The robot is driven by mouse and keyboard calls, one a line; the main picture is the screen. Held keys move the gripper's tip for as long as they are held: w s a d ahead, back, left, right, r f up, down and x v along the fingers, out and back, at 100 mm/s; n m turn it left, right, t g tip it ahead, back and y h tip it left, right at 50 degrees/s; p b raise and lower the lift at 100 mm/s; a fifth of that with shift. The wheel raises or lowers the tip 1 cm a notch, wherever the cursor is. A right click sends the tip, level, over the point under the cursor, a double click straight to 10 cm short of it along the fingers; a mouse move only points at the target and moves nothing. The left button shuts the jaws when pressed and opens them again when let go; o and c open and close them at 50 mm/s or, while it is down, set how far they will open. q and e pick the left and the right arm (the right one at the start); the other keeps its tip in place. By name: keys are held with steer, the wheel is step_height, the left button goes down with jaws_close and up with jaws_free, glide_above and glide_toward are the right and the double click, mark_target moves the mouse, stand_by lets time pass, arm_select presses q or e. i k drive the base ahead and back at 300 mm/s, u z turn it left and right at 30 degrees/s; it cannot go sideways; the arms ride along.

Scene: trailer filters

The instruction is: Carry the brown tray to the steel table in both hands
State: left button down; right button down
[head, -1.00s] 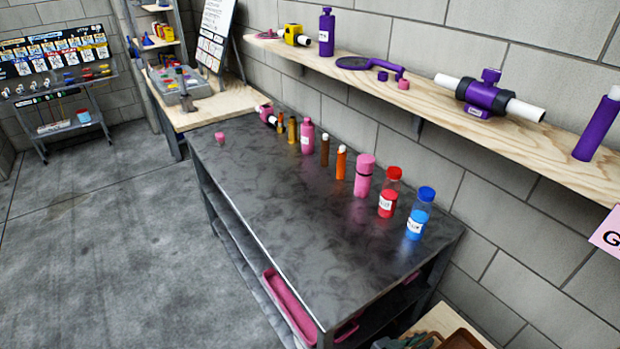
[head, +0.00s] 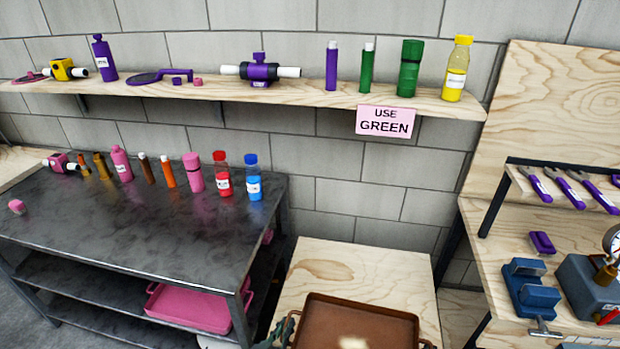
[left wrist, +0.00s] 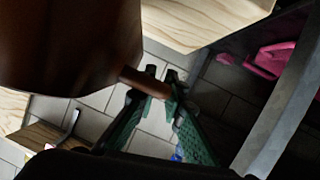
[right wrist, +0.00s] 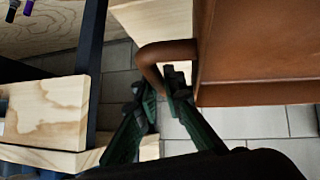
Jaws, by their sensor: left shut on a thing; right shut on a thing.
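The brown tray (head: 355,325) shows at the bottom middle of the head view, in front of or over a small wooden table; its near part is cut off by the frame. My left gripper (left wrist: 158,88) is shut on the tray's left handle in the left wrist view. My right gripper (right wrist: 172,80) is shut on the right handle (right wrist: 158,55) in the right wrist view. In the head view only a bit of the left gripper (head: 283,333) shows at the tray's left edge. The steel table (head: 150,225) stands at the left, its dark top bare along the front.
A row of bottles and tubes stands along the steel table's back, with a small pink piece (head: 17,207) at its left. A pink tray (head: 190,308) lies on its lower shelf. The small wooden table (head: 350,265) stands behind the brown tray. A workbench with a blue vise (head: 530,288) is at right.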

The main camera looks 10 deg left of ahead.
mark_target(114, 220)
steer(key=z, duration=0.05)
steer(key=k, duration=0.15)
steer(key=z, duration=2.35)
steer(key=k, duration=2.3)
steer(key=u, duration=2.85)
